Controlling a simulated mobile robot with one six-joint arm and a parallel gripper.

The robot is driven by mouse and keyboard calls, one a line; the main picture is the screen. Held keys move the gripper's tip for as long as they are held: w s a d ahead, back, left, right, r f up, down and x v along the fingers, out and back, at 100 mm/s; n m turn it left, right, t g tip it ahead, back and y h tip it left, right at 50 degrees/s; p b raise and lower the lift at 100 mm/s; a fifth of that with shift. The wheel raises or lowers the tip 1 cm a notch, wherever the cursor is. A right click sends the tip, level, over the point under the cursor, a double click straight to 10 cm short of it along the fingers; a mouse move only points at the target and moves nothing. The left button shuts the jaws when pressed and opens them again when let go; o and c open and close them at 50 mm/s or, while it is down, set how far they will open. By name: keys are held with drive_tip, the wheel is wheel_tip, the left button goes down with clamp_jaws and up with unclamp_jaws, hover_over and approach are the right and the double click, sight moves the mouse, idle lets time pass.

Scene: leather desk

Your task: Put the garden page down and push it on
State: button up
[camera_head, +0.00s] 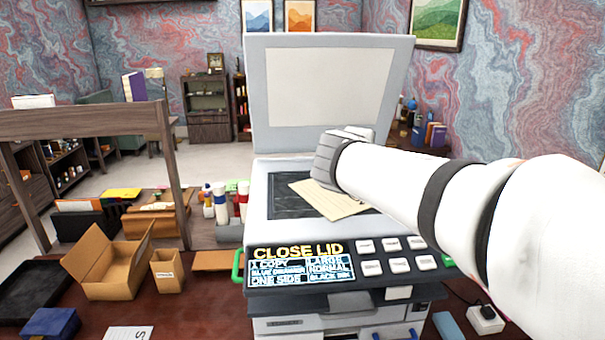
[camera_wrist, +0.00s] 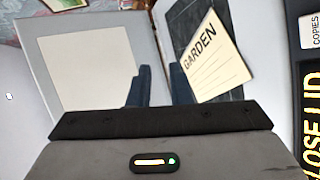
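The garden page (camera_head: 335,204) is a cream sheet lying askew over the copier's dark glass (camera_head: 287,206). The wrist view shows its word GARDEN and ruled lines on the page (camera_wrist: 214,62), with part of the glass bare beside it. My gripper (camera_wrist: 162,82) has its two dark fingers apart with nothing seen between them. The right finger overlaps the page's edge in that view; whether it touches cannot be told. In the head view my wrist hides the fingers and part of the page. The copier lid (camera_head: 330,50) stands raised.
The copier's panel (camera_head: 300,265) reads CLOSE LID, with several buttons to its right. An open cardboard box (camera_head: 110,270), a small carton (camera_head: 167,271), a dark tray (camera_head: 30,290) and a blue box (camera_head: 50,322) stand on the desk at left. Bottles (camera_head: 222,205) stand left of the copier.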

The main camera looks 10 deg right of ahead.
drive_tip(key=s+d+f+m+g, duration=0.1)
drive_tip(key=s+f+m, duration=0.1)
drive_tip(key=s+f, duration=0.2)
drive_tip(key=s+d+f+m+g+y+b, duration=0.1)
drive_tip(key=s+f+m+g, duration=0.1)
drive_tip(key=s+f, duration=0.2)
drive_tip(key=s+d+f+m+g, duration=0.1)
drive_tip(key=s+f+m+g, duration=0.1)
drive_tip(key=s+f, duration=0.2)
drive_tip(key=shift+f+m, duration=0.35)
drive_tip(key=shift+m, duration=0.05)
drive_tip(key=s+a+f+m+g+y+b, duration=0.1)
drive_tip(key=s+a+f+m+g+y, duration=0.3)
drive_tip(key=s+f, duration=0.6)
drive_tip(key=shift+s+a+m+y, duration=0.4)
drive_tip(key=shift+s+a+m, duration=0.35)
drive_tip(key=shift+s+m, duration=0.15)
drive_tip(key=shift+w+f, duration=0.1)
drive_tip(key=shift+c, duration=0.6)
